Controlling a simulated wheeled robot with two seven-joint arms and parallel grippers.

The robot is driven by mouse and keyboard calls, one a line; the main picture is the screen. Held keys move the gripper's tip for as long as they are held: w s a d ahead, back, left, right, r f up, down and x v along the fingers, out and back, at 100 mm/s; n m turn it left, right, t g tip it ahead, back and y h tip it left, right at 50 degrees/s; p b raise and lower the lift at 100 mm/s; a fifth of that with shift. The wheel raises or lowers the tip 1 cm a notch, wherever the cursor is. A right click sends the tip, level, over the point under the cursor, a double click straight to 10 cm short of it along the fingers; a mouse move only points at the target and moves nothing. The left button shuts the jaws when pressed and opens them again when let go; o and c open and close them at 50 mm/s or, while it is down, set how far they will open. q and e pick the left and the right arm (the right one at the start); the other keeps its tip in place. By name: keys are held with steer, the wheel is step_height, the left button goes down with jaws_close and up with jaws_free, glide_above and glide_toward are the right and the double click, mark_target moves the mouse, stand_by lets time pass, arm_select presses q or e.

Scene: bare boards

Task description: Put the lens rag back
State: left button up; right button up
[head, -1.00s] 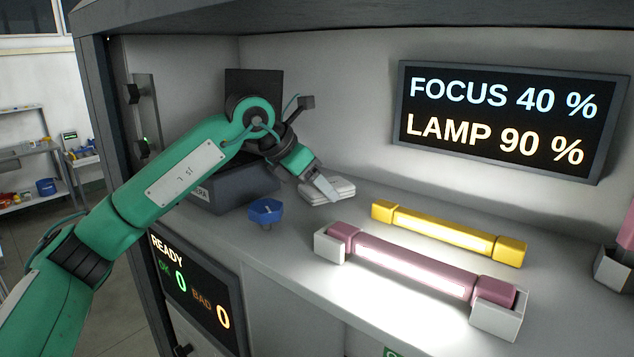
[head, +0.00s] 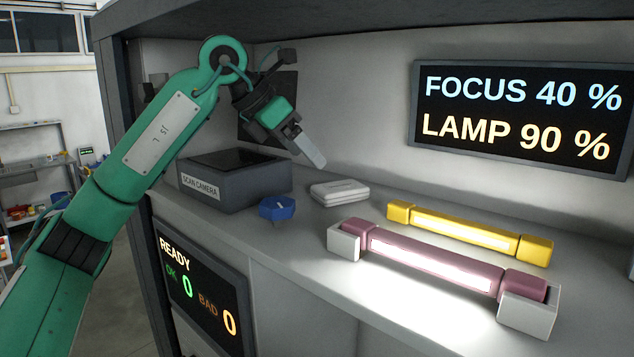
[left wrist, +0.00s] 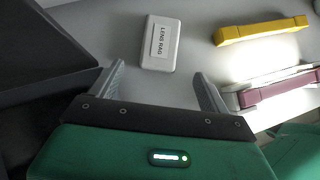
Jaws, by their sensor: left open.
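A flat pale case (head: 340,192) lies on the bench below the wall. In the left wrist view, the case (left wrist: 170,58) carries a label reading LENS RAG. I cannot tell a separate rag apart from it, nor see inside it. My left gripper (head: 318,161) is raised above and a little left of the case, its fingers pointing down to the right. In the left wrist view, its two fingers (left wrist: 160,72) stand wide apart with nothing held between them.
A dark scan camera box (head: 230,188) and a blue knob-like piece (head: 277,208) stand left of the case. A yellow bar (head: 465,232) and a lit pink bar (head: 430,258) lie to its right. A dark shelf (head: 330,18) hangs overhead.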

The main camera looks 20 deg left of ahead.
arm_select(q)
steer(key=v, duration=0.2)
steer(key=shift+s+a+r+b, duration=0.1)
steer(key=shift+s+r+b, duration=0.1)
steer(key=shift+r+b, duration=0.15)
stand_by(0.4)
